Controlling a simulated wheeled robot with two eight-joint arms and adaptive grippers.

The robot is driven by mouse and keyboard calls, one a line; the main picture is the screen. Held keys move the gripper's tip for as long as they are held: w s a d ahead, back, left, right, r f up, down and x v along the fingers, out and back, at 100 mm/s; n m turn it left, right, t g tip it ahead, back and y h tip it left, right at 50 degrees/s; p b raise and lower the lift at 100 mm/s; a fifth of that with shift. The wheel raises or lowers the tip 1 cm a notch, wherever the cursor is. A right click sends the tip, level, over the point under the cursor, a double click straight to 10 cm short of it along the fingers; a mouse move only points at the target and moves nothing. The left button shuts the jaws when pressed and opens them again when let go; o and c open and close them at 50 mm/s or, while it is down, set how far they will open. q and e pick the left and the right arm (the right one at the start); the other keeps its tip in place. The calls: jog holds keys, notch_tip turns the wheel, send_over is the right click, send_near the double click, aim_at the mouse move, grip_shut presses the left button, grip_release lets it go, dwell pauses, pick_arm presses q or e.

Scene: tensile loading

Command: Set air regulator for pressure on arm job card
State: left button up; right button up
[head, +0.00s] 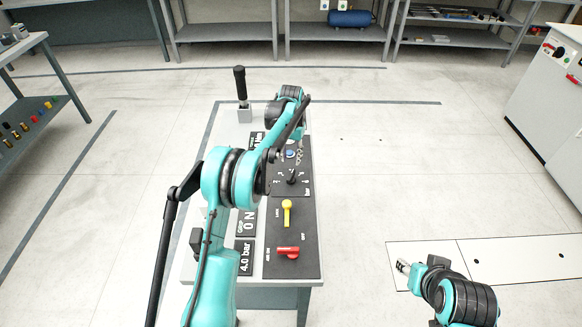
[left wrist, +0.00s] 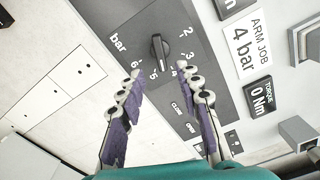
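The air regulator is a black knob (left wrist: 158,52) on a dark panel (head: 304,239) with a printed bar scale. In the left wrist view the scale runs from 2 to 6; I cannot tell the pointer's exact setting. The white arm job card (left wrist: 247,42) reads 4 bar. My left gripper (left wrist: 158,71) is open, its fingertips apart on either side of the knob's near edge, with nothing held. In the head view the arm partly covers the panel, and the knob (head: 292,177) shows just nearer than the gripper. My right gripper (head: 403,267) hangs off to the right, away from the bench.
On the panel are a yellow handle (head: 287,212) and a red handle (head: 288,252). A black upright lever (head: 240,84) stands at the bench's far end. Floor right of the bench is clear.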

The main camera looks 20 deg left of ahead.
pick_arm(q)
jog(key=shift+r, duration=1.6)
jog(key=s+d+r+t, duration=0.2)
jog(key=s+r+t, duration=0.1)
jog(key=s+r, duration=1.2)
jog(key=s+f+t, duration=0.2)
jog(key=s+f, duration=0.1)
jog(key=s, duration=0.8)
jog(key=s+d+f+t, duration=0.1)
jog(key=s+f, duration=0.3)
jog(key=s, duration=0.7)
jog(key=shift+d+f+n+t, duration=0.15)
jog(key=shift+d+n+t, duration=0.15)
jog(key=shift+t, duration=0.3)
